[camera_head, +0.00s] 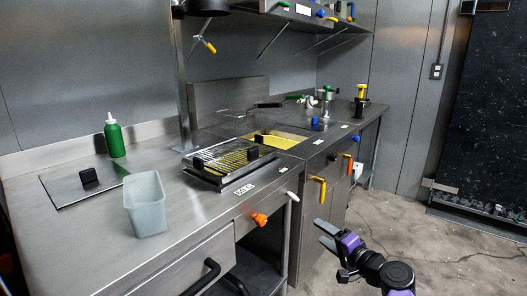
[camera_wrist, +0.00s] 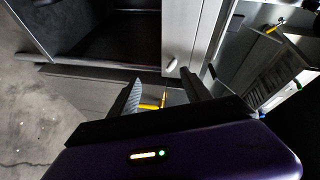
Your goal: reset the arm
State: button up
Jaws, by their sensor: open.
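My gripper (camera_head: 326,236) is at the lower right of the head view, in front of the steel counter and over the floor. It is purple with grey fingers. The two fingers are apart and nothing is between them. In the wrist view my gripper (camera_wrist: 160,92) also shows open and empty, with the counter front and an open cabinet space beyond it. It touches nothing that I can see.
The steel counter (camera_head: 75,220) carries a grey bin (camera_head: 146,205), a green bottle (camera_head: 114,138) and a griddle with a slatted cover (camera_head: 222,160). Orange (camera_head: 259,219) and yellow (camera_head: 319,189) handles stick out from its front. The concrete floor (camera_head: 440,240) is clear at right.

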jog(key=s+d+f+n+t+h, duration=0.1)
jog(key=s+d+f+h, duration=0.3)
jog(key=s+d, duration=0.3)
jog(key=s+d+f+n+h, duration=0.1)
jog(key=s+d+f+h, duration=0.35)
jog(key=s, duration=0.35)
jog(key=s+n+t, duration=0.1)
jog(key=s+n, duration=0.1)
jog(key=s, duration=0.9)
jog(key=s+a+r+n, duration=0.2)
jog(key=s+a+r, duration=0.1)
jog(key=s, duration=0.9)
jog(key=s+a+r+n+g, duration=0.1)
jog(key=s+a+r, duration=0.15)
jog(key=s, duration=0.95)
jog(key=s+a+r+n, duration=0.2)
jog(key=s+a, duration=0.2)
jog(key=s, duration=0.8)
notch_tip(320, 180, up, 13)
jog(key=p, duration=1.3)
jog(key=shift+d+g, duration=0.25)
jog(key=shift+g, duration=0.05)
jog(key=shift+s+y, duration=0.1)
jog(key=shift+y, duration=0.15)
